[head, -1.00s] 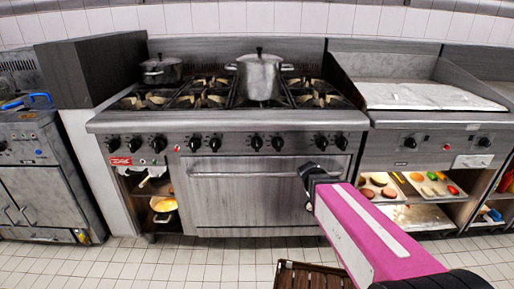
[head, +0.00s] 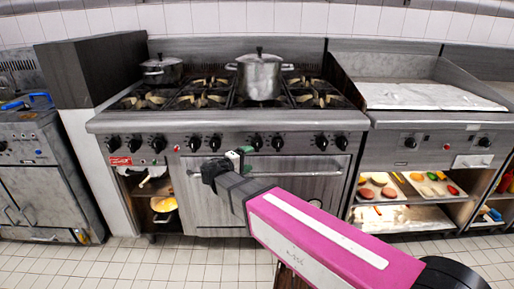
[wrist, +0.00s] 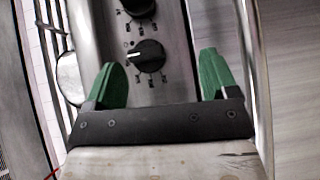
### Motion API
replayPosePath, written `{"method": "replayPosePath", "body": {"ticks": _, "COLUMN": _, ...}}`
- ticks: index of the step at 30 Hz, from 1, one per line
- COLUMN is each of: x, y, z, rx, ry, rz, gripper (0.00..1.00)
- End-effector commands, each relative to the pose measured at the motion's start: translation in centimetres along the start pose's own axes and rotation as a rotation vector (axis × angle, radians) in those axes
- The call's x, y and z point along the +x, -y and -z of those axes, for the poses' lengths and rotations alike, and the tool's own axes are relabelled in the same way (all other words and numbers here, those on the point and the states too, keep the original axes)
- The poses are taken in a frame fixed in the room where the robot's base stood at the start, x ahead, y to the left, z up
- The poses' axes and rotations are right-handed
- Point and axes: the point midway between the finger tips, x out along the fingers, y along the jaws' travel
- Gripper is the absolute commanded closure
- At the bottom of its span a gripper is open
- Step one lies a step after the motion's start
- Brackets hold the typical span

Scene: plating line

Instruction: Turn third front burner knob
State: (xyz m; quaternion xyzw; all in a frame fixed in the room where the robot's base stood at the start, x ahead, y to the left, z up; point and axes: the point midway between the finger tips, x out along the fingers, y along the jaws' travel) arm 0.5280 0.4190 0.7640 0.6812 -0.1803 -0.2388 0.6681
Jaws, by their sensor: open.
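The range front carries a row of black knobs in pairs and groups, among them a middle pair with a left knob (head: 256,143) and a right knob (head: 277,143). My gripper (head: 240,156) is in front of the panel, just left of and below that pair. In the wrist view, my gripper (wrist: 163,75) is open and empty. A black knob (wrist: 147,54) with a white pointer line lies ahead, between the green fingers and nearer the left one. It appears apart from both. A second knob (wrist: 138,7) is cut off at the top edge.
The oven door handle (head: 205,174) runs below the knobs. A large pot (head: 260,76) and a smaller dark pot (head: 161,70) stand on the burners. A griddle (head: 420,96) is at right, above shelves with food trays. White-tiled floor (head: 200,262) lies in front.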

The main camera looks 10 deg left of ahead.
Motion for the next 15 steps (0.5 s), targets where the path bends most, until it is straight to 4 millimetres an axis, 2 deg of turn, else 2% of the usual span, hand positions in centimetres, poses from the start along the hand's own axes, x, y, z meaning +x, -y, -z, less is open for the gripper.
{"method": "replayPosePath", "body": {"ticks": 1, "x": -1.2, "y": -0.5, "z": 0.9, "rx": 0.002, "ry": -0.020, "rz": -0.028, "gripper": 0.20}}
{"method": "replayPosePath", "body": {"ticks": 3, "x": -2.4, "y": -1.0, "z": 1.5, "rx": 0.003, "ry": -0.038, "rz": -0.058, "gripper": 0.20}}
{"method": "replayPosePath", "body": {"ticks": 7, "x": -3.1, "y": -1.5, "z": 2.0, "rx": 0.005, "ry": -0.052, "rz": -0.085, "gripper": 0.20}}
{"method": "replayPosePath", "body": {"ticks": 11, "x": -2.4, "y": -1.6, "z": 2.1, "rx": 0.005, "ry": -0.053, "rz": -0.088, "gripper": 0.20}}
{"method": "replayPosePath", "body": {"ticks": 15, "x": -0.4, "y": -1.8, "z": 2.1, "rx": 0.005, "ry": -0.051, "rz": -0.087, "gripper": 0.20}}
